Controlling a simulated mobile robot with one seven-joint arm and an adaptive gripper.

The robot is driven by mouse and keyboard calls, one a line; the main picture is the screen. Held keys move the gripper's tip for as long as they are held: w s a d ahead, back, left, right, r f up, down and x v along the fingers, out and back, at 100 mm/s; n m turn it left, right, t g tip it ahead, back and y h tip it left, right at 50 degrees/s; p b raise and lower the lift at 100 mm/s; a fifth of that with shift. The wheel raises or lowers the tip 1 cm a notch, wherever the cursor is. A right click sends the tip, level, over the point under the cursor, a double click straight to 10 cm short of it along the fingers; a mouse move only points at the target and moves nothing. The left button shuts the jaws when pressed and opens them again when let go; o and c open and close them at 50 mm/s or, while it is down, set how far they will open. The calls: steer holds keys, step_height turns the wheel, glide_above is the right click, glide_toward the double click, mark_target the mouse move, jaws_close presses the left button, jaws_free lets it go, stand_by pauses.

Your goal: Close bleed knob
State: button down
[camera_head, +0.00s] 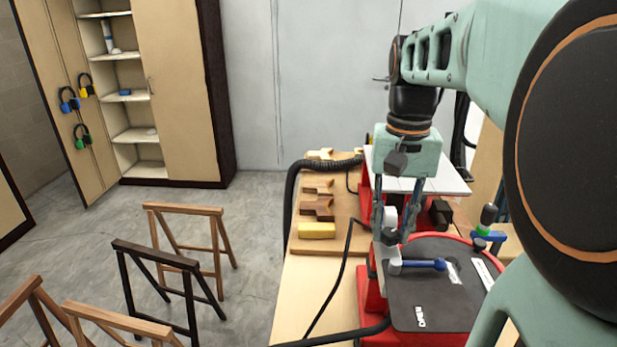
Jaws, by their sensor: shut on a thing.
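My gripper (394,236) points down over the left back part of the machine with the red body and dark grey top panel (445,300). Its two dark fingers are shut on a small grey part, which I take to be the bleed knob (388,238); the fingers hide most of it, so its turn angle cannot be told. A blue lever (425,264) on a pale grey fitting lies just in front of the fingers, pointing right. A white round part (390,217) shows between the fingers, behind the tips.
A wooden bench (300,290) holds wooden pieces, a yellow block (317,230) and black hoses (292,200) left of the machine. Trestles (165,270) stand on the floor, with an open cabinet (175,90) behind.

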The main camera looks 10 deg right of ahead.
mark_target(391, 231)
steer(key=m, duration=0.3)
steer(key=shift+m, duration=0.4)
steer(key=shift+m+p, duration=0.35)
steer(key=shift+m, duration=1.55)
steer(key=c, duration=1.6)
jaws_free()
step_height(391, 231, up, 12)
